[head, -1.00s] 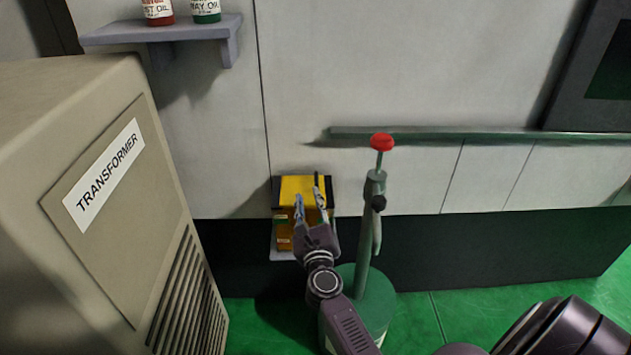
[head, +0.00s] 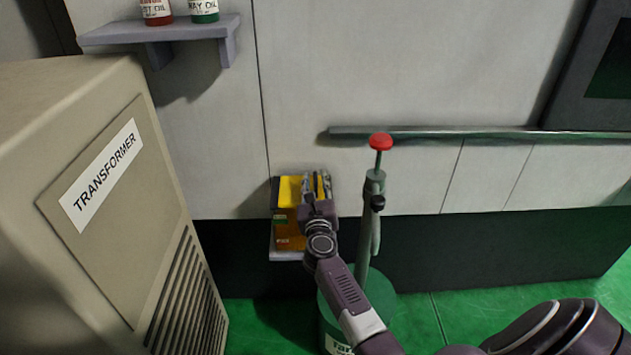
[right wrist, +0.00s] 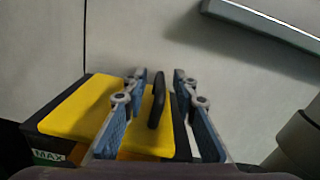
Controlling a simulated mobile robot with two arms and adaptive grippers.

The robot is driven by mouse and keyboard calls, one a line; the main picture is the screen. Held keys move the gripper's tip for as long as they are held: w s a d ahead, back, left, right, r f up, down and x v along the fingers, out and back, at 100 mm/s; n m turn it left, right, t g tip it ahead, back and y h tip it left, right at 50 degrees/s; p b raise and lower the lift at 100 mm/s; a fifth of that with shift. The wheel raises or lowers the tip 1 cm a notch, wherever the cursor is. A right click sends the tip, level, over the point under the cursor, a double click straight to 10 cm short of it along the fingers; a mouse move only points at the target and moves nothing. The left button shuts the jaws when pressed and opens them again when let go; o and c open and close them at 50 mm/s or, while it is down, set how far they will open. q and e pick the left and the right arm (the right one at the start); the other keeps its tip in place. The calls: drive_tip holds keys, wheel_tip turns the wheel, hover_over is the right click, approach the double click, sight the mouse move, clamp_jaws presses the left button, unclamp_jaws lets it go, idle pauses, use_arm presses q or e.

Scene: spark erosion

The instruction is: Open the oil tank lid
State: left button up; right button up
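The oil tank (head: 287,240) is an orange box on a small ledge low on the wall in the head view. Its yellow lid (head: 288,190) lies flat on top and looks closed; it fills the left of the right wrist view (right wrist: 80,112). An upright black handle (right wrist: 157,100) stands near the lid's right edge. My right gripper (head: 316,182) is open over the lid's right part. In the right wrist view its two fingers stand on either side of the handle, with gaps showing. My left gripper is not in view.
A green hand pump with a red knob (head: 380,140) stands close right of the tank on a green drum (head: 380,300). A transformer cabinet (head: 110,190) fills the left. A shelf (head: 185,30) with two oil bottles is above. A rail (head: 450,133) runs along the wall.

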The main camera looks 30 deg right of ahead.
clamp_jaws()
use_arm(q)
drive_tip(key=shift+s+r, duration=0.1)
use_arm(e)
drive_tip(key=shift+r, duration=0.1)
